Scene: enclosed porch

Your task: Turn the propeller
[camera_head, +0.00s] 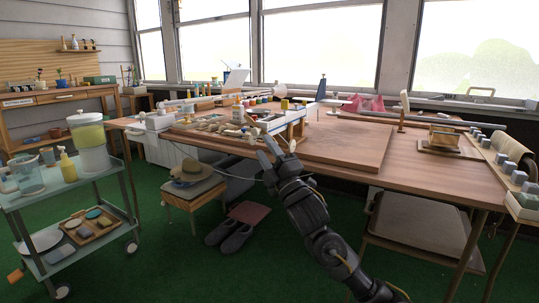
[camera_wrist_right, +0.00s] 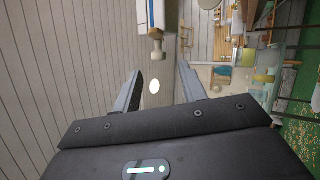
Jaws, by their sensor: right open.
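My right gripper (camera_head: 268,147) reaches up to the front edge of the wooden workbench (camera_head: 345,146), its fingers apart and empty. In the right wrist view the open jaws (camera_wrist_right: 158,88) frame a gap. Ahead of them is a white body with a blue stripe (camera_wrist_right: 145,15), with a beige knob-like piece (camera_wrist_right: 157,48) at its near end. A small white oval (camera_wrist_right: 154,87) shows between the fingers. I cannot tell for sure which of these is the propeller; no whole propeller is clear in the head view. My left gripper is not in view.
A cart (camera_head: 62,201) with a drink dispenser (camera_head: 90,145) stands at the left. A stool with a hat (camera_head: 190,172) is below the bench. The bench's middle right is largely clear.

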